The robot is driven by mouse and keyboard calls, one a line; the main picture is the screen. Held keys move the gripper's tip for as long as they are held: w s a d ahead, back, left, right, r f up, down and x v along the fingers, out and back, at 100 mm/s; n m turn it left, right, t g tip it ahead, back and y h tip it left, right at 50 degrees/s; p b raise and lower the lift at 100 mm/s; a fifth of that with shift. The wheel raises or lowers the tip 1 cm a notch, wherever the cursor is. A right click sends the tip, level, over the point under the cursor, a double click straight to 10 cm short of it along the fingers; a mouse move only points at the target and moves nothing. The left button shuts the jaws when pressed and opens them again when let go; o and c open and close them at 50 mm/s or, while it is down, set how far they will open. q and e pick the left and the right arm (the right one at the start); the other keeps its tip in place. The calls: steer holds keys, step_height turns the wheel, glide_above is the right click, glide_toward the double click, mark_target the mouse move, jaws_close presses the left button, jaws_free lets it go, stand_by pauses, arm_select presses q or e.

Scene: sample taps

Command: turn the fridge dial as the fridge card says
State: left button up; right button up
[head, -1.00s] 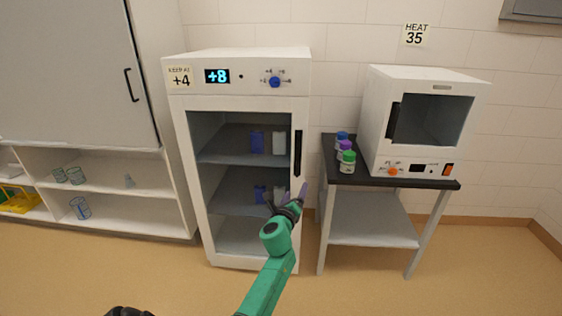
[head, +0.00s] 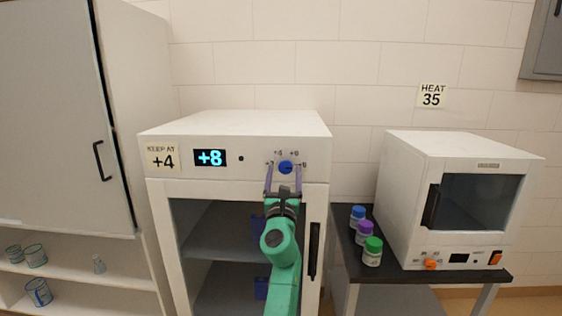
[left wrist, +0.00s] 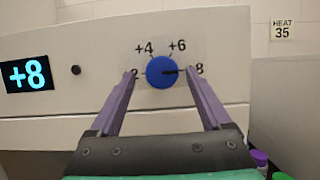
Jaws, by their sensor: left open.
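The fridge (head: 236,124) is white with a glass door. Its card (head: 162,157) reads "KEEP AT +4" and its display (head: 210,158) shows +8. The blue fridge dial (head: 285,167) has marks +4, +6 and 8, plus a partly hidden 2; in the left wrist view the dial (left wrist: 161,72) has its dark pointer toward the 8. My left gripper (head: 283,168) is open in front of the panel, its purple fingers on either side of the dial with gaps. Whether it touches the panel is unclear. My right gripper is not in view.
A white heater oven (head: 450,155) stands on a dark-topped table to the right, under a "HEAT 35" card (head: 432,95). Several capped bottles (head: 365,232) stand beside it. A cabinet (head: 50,120) is at the left.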

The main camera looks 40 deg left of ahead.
arm_select(q)
steer(key=shift+w+a+r, duration=0.15)
steer(key=shift+w+r, duration=0.05)
steer(key=shift+w, duration=0.05)
steer(key=shift+s+d+r, duration=0.2)
steer(key=shift+s+d, duration=0.05)
steer(key=shift+d, duration=0.1)
steer(key=shift+c, duration=0.4)
steer(key=shift+d, duration=0.1)
steer(key=c, duration=0.5)
jaws_close()
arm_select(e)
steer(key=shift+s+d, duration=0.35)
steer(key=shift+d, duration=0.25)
arm_select(q)
steer(key=shift+y, duration=0.3)
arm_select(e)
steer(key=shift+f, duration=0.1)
